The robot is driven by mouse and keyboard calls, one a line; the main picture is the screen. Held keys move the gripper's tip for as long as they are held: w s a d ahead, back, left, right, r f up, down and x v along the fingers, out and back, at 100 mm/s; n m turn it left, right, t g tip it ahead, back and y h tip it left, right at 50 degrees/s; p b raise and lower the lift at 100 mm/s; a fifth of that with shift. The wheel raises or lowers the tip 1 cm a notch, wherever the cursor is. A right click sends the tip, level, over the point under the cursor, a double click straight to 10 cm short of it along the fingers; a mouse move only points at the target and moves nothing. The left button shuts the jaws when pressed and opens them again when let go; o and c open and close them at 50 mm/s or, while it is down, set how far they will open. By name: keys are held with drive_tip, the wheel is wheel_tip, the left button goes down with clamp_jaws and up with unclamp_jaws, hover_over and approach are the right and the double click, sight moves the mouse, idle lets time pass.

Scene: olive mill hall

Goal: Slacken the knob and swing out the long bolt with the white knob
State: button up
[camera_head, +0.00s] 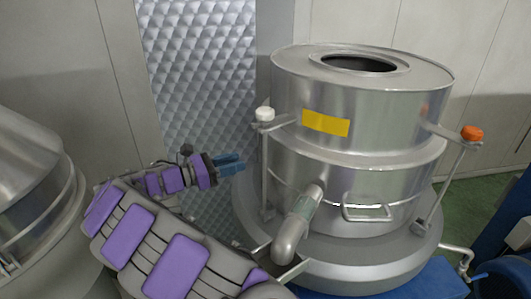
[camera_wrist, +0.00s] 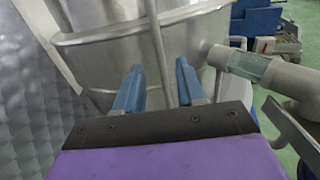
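The white knob (camera_head: 264,114) sits on top of a long upright bolt (camera_head: 265,175) at the left side of the steel vessel (camera_head: 360,110). The bolt stands upright in a bracket arm of the vessel. My gripper (camera_head: 238,162) is left of the bolt and lower than the knob, apart from it in the head view. In the wrist view my gripper (camera_wrist: 157,82) is open and empty. The bolt's rod (camera_wrist: 157,45) shows beyond and between its blue fingers. The knob is out of the wrist view.
A second bolt with an orange knob (camera_head: 471,133) stands at the vessel's right. Another steel vessel (camera_head: 35,190) stands far left. A dimpled metal panel (camera_head: 195,70) is behind my gripper.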

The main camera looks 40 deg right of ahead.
hover_over(265, 172)
drive_tip(key=d, duration=0.2)
drive_tip(key=shift+w+a, duration=0.1)
drive_tip(key=shift+a, duration=0.1)
drive_tip(key=shift+a, duration=0.1)
drive_tip(key=shift+d+f, duration=0.1)
drive_tip(key=shift+d, duration=0.25)
drive_tip(key=shift+c, duration=0.8)
drive_tip(key=shift+d, duration=0.2)
drive_tip(key=c, duration=0.3)
clamp_jaws()
drive_tip(key=shift+a, duration=0.15)
